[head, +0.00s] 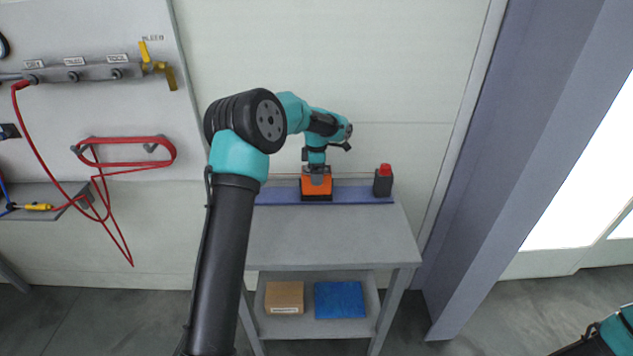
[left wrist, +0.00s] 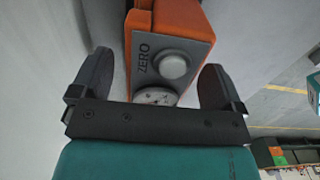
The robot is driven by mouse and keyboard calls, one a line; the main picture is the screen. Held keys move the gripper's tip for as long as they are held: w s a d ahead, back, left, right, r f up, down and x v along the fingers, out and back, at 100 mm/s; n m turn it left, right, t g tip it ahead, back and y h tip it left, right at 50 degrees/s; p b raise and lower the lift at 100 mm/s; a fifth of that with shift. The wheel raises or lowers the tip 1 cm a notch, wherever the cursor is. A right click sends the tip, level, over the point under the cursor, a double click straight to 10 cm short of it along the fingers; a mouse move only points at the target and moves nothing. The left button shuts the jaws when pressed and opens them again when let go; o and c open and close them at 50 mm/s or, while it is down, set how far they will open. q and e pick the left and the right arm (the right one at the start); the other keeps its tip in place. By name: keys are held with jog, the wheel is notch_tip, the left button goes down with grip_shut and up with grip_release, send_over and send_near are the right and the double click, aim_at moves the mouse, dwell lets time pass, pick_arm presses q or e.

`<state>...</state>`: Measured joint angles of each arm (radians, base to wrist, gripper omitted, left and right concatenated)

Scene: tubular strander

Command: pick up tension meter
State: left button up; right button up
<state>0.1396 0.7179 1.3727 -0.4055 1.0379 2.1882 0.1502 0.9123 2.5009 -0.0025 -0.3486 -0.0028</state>
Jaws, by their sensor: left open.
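The tension meter (head: 317,187) is an orange box with a grey face, standing at the back of the grey workbench on a blue strip. In the left wrist view the meter (left wrist: 180,38) shows a round grey knob beside the word ZERO. My left gripper (head: 316,170) is above it, pointing down. In the left wrist view my left gripper (left wrist: 154,78) is open, with one dark finger on each side of the meter. Gaps show between the fingers and the meter. My right gripper is out of view; only part of my right arm shows at the lower right.
A black block with a red top (head: 383,180) stands right of the meter. A lower shelf (head: 320,328) holds a cardboard box (head: 284,297) and a blue packet (head: 339,300). A red hose (head: 125,152) hangs on the left wall panel. The bench front (head: 330,242) is clear.

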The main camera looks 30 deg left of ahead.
pick_arm(q)
jog(key=c, duration=1.3)
jog(key=shift+r, duration=0.1)
jog(key=shift+c, duration=0.2)
jog(key=shift+r, duration=1.65)
jog(key=shift+s+d+r, duration=0.15)
jog(key=s+d+r, duration=0.1)
jog(key=s+d, duration=0.7)
jog(key=s, duration=0.5)
jog(key=shift+s+r, duration=0.15)
